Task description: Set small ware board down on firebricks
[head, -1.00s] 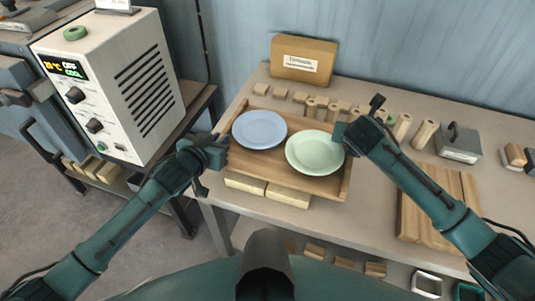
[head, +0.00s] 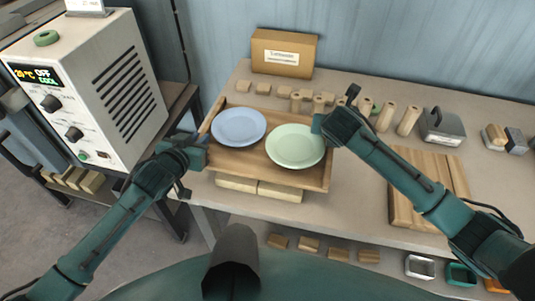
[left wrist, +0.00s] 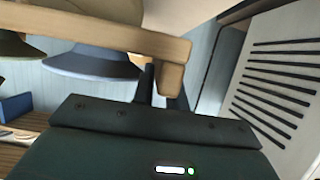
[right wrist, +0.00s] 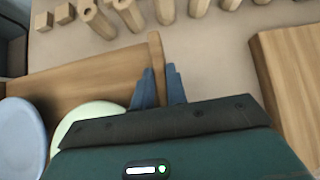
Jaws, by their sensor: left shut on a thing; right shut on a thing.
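The small ware board (head: 255,167) is a wooden tray with raised ends, carrying a blue plate (head: 239,127) and a pale green plate (head: 296,146). Two pale firebricks (head: 258,188) show under its front edge; whether the board touches them I cannot tell. My left gripper (head: 203,143) is shut on the board's left end, which also shows in the left wrist view (left wrist: 100,32). My right gripper (head: 322,125) is shut on the board's right end, seen between the fingers in the right wrist view (right wrist: 158,75).
A white control box (head: 90,90) stands to the left. Behind the board are small blocks, wooden cylinders (head: 385,117) and a cardboard box (head: 284,52). Slatted boards (head: 415,200) lie to the right, near a grey metal block (head: 441,127).

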